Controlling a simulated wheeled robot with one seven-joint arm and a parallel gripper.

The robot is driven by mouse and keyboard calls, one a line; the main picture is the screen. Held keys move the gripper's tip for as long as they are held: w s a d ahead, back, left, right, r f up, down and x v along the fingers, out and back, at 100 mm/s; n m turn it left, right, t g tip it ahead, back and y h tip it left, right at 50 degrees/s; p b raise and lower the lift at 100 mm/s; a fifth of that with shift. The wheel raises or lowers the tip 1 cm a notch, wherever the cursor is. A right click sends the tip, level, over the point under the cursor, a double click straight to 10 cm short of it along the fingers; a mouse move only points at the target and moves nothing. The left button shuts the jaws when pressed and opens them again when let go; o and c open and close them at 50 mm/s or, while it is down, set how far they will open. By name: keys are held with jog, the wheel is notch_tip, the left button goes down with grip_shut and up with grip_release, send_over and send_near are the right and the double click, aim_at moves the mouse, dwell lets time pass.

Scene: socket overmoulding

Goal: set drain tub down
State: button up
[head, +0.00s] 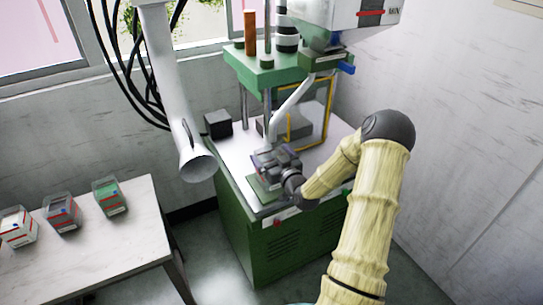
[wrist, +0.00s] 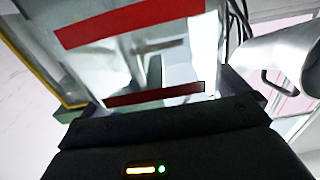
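My gripper (head: 277,163) is low over the front of the machine's table, above a green plate (head: 262,188). A small grey-purple, partly see-through thing is at its fingers in the head view. In the wrist view, a clear-walled box with red bands (wrist: 130,22) fills the upper middle, right in front of the dark gripper body. It looks like the drain tub, but most of it is hidden in the head view. The fingertips do not show clearly, so I cannot tell whether they grip it or whether it rests on the plate.
The green press (head: 262,72) stands above the machine table, with a yellow-framed guard (head: 328,110) behind my gripper. A white duct (head: 195,160) hangs at the left. Several clear bins, such as the green-filled one (head: 109,196), stand on a side table (head: 95,250) with bare room in front.

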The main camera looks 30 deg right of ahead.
jog(key=s+b, duration=0.2)
jog(key=s, duration=1)
jog(key=shift+d+r, duration=0.15)
jog(key=shift+d, duration=0.05)
jog(key=a+f+n+g, duration=0.2)
jog(key=a+f+g, duration=0.2)
jog(key=a+g, duration=0.35)
jog(key=s+a+r+m+g, duration=0.1)
jog(key=s+a+r+g, duration=0.1)
jog(key=s+a+g, duration=0.2)
jog(key=s+a+r+m+g, duration=0.1)
jog(key=s+a+r+g, duration=0.1)
jog(key=s+a+g, duration=0.2)
jog(key=s+a, duration=0.3)
jog(key=s, duration=0.4)
jog(key=shift+r+h, duration=0.25)
jog(key=shift+h, duration=0.05)
